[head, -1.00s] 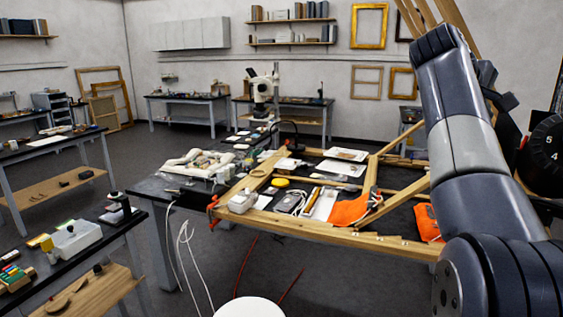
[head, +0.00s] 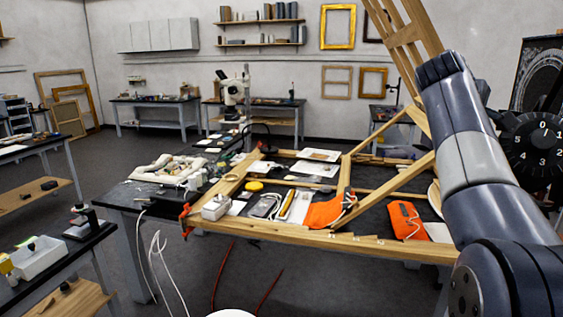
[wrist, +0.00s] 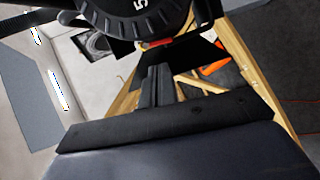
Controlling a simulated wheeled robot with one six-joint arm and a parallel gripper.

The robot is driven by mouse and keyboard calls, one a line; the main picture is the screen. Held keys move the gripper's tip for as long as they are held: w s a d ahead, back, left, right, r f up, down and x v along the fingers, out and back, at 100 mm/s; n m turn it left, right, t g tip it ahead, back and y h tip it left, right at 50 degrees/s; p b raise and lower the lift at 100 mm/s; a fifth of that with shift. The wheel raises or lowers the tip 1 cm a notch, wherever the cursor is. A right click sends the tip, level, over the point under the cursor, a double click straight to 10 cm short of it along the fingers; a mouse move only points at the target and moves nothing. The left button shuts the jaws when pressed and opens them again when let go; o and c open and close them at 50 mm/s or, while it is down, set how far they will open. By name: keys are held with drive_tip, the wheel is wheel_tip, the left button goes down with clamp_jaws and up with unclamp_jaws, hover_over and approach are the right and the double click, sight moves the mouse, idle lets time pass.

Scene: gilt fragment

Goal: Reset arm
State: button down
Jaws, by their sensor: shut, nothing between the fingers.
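My gripper (wrist: 158,88) shows in the wrist view as dark fingers together, with nothing between them. It is raised and apart from the worktable. In the head view my arm stands folded up at the right, and the gripper itself cannot be made out there. Below and left of the arm is the worktable with a large wooden frame (head: 290,236) lying on it.
An easel-like wooden stand (head: 408,40) rises close behind my arm. A numbered black dial (head: 540,145) is at the right.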

drive_tip(key=shift+m, duration=0.5)
drive_tip(key=w+a, duration=0.1)
drive_tip(key=w+a+f+b, duration=0.1)
drive_tip(key=w, duration=0.1)
drive_tip(key=shift+a, duration=0.35)
drive_tip(key=shift+a+r, duration=0.1)
